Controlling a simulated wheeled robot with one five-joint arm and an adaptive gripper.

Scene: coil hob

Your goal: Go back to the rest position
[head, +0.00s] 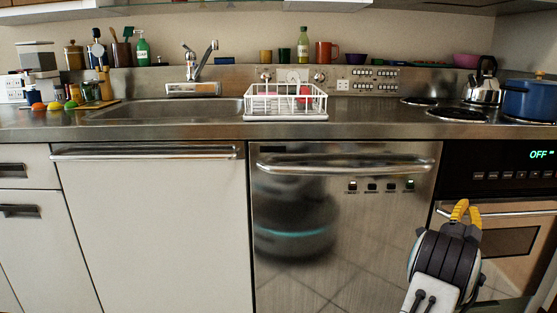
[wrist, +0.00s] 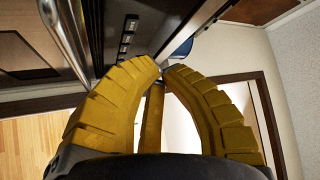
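My gripper (head: 461,208) is at the lower right in the head view, in front of the oven's left edge and the dishwasher's right edge. The arm is low, below the counter level.
The oven (head: 505,240) is behind my gripper, with its handle close by. The steel dishwasher (head: 340,235) is to the left. Above, the counter holds a dish rack (head: 285,102), a kettle (head: 484,90) and a blue pot (head: 530,101).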

